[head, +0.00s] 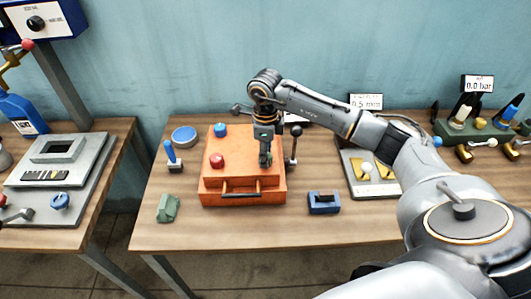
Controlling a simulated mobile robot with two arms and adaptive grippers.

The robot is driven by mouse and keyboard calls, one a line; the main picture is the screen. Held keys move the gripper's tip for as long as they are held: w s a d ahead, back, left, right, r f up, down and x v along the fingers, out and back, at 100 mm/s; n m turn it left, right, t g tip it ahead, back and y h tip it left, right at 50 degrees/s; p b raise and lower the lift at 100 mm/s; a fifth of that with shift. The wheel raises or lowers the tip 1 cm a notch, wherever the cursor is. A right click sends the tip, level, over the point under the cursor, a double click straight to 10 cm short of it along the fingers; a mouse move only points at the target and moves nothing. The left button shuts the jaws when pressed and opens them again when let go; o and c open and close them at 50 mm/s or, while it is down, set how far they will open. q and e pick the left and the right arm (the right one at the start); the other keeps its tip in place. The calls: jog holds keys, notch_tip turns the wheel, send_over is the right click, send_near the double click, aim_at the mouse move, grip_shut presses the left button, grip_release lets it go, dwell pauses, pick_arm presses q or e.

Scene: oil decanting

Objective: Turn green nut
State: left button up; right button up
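An orange box (215,190) stands on the middle table, with a blue knob-like nut (220,130) at its back and a red one (217,161) nearer its front left. My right gripper (265,160) points down over the right part of the box top, its fingertips low at the surface. I cannot make out a green nut on the box; the gripper covers that spot. Whether the fingers are open or shut on something is too small to tell. My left gripper is not in view.
A lever with a dark ball (296,131) rises at the box's right side, close to my gripper. A green block (167,208), a blue-handled tool (172,155) and a blue holder (324,203) lie around the box. The table front is mostly clear.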

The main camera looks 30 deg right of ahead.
dwell(0.3)
jog(key=shift+f+m+b, duration=0.1)
jog(key=shift+m+b, duration=0.55)
jog(key=shift+m, duration=0.45)
jog(key=m+b, duration=0.1)
jog(key=m, duration=0.1)
jog(key=shift+m, duration=0.3)
jog(key=m+b, duration=0.2)
jog(key=m, duration=0.4)
jog(key=m+b, duration=0.1)
jog(key=m, duration=0.5)
jog(key=shift+m, duration=0.4)
jog(key=m, duration=0.6)
jog(key=shift+m, duration=0.3)
jog(key=o, duration=1.2)
